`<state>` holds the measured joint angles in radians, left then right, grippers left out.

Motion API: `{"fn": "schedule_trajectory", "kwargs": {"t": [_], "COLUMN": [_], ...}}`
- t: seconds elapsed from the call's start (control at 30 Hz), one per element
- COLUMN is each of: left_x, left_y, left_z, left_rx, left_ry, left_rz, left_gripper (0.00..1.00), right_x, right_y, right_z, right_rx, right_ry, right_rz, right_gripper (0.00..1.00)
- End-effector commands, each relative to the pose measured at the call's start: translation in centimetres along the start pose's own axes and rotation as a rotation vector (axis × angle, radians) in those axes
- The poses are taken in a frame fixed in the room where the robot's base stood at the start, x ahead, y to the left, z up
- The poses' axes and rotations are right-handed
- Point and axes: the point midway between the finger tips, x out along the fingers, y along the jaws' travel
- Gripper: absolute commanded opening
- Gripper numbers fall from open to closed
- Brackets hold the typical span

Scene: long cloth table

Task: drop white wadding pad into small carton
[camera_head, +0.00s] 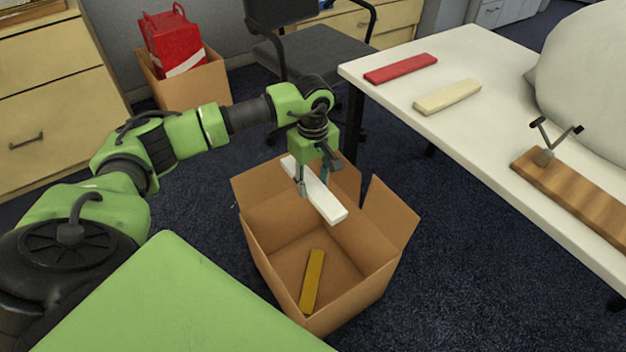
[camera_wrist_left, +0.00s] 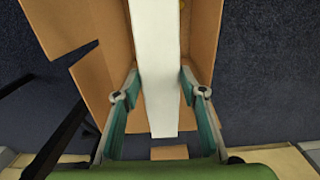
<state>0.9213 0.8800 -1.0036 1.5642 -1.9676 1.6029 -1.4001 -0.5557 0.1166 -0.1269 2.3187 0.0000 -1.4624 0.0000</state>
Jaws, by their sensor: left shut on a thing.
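The white wadding pad (camera_head: 325,200) is a long flat bar. My left gripper (camera_head: 312,188) is shut on it and holds it over the opening of the small carton (camera_head: 262,222). In the left wrist view the pad (camera_wrist_left: 155,60) lies between the two fingers of the gripper (camera_wrist_left: 160,88), with the carton's cardboard walls (camera_wrist_left: 100,30) beyond it. The carton stands open on the floor with its flaps spread. A mustard-yellow bar (camera_head: 313,282) lies inside on its bottom. My right gripper does not show.
A white table (camera_head: 475,60) at the right holds a red bar (camera_head: 400,68), a cream bar (camera_head: 447,97), a wooden board (camera_head: 580,200) with a metal fitting and a large pale rounded object (camera_head: 590,75). An office chair (camera_head: 315,50) and another carton (camera_head: 190,85) with a red container (camera_head: 172,42) stand behind.

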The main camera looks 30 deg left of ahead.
Motion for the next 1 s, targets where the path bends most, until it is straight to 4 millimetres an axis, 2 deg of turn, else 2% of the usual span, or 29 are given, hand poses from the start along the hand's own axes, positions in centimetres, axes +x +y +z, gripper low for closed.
{"fn": "schedule_trajectory", "kwargs": {"t": [0.23,0.4,0.8,0.83,0.87,0.9,1.0], "left_x": [1.6,3.1,3.3,3.3,3.3,3.3,3.3], "left_y": [0.0,0.0,0.0,0.0,0.0,0.0,0.0], "left_z": [0.0,0.1,0.0,0.0,0.0,0.0,0.0], "left_rx": [0.0,0.001,0.001,0.001,0.001,0.001,0.001], "left_ry": [0.0,-0.001,-0.001,-0.001,-0.001,-0.001,0.0], "left_rz": [-0.001,-0.002,-0.001,-0.001,-0.001,-0.001,-0.001], "left_gripper": [0.23,0.23,0.23,0.46,0.54,0.58,0.58], "right_x": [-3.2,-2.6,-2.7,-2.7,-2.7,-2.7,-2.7], "right_y": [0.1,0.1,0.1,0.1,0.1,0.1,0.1], "right_z": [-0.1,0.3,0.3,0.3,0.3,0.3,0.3], "right_rx": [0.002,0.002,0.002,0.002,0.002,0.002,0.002], "right_ry": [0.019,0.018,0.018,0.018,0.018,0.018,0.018], "right_rz": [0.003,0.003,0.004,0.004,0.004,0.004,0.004], "right_gripper": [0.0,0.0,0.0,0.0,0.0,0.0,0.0]}}
